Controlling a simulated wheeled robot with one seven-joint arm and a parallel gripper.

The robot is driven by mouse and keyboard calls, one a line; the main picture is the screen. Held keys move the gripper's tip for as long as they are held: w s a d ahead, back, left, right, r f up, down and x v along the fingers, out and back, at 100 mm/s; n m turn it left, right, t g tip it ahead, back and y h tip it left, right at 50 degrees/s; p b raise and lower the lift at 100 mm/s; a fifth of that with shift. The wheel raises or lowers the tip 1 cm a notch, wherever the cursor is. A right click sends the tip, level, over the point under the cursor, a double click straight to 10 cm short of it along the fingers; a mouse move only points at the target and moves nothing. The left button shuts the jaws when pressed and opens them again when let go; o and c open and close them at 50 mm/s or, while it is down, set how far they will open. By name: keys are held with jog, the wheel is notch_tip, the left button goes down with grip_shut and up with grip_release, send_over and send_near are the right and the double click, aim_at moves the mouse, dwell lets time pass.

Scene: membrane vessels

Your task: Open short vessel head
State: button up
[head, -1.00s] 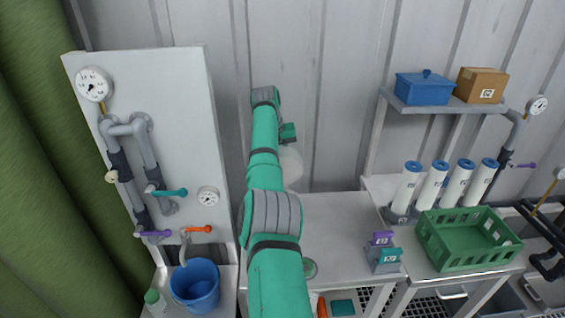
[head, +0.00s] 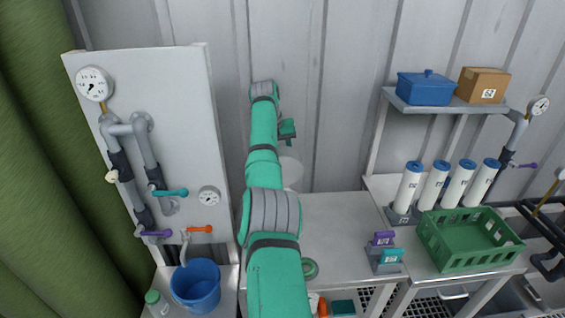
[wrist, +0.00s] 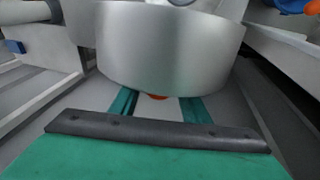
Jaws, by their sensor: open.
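A pale rounded vessel (head: 291,172) stands on the bench behind my arm in the head view; my arm hides its left side. In the wrist view a wide, smooth metallic cylinder (wrist: 165,50) fills the upper middle, close in front of my gripper (wrist: 158,104). I cannot tell whether this is the short vessel's head or its body. The two teal fingers are apart and run under the cylinder's lower edge, with a small orange part between them. Whether they touch the cylinder is unclear. The hand also shows in the head view as a teal piece (head: 287,130).
A panel (head: 190,110) with pipes, gauges and coloured valve handles stands left, above a blue bucket (head: 196,285). A green crate (head: 440,242), several white cartridges (head: 409,187) and a shelf (head: 392,98) are right. The bench (head: 345,225) is mostly clear.

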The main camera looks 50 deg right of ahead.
jog(key=v, duration=0.9)
jog(key=shift+s+a, duration=0.1)
jog(key=shift+s, duration=0.05)
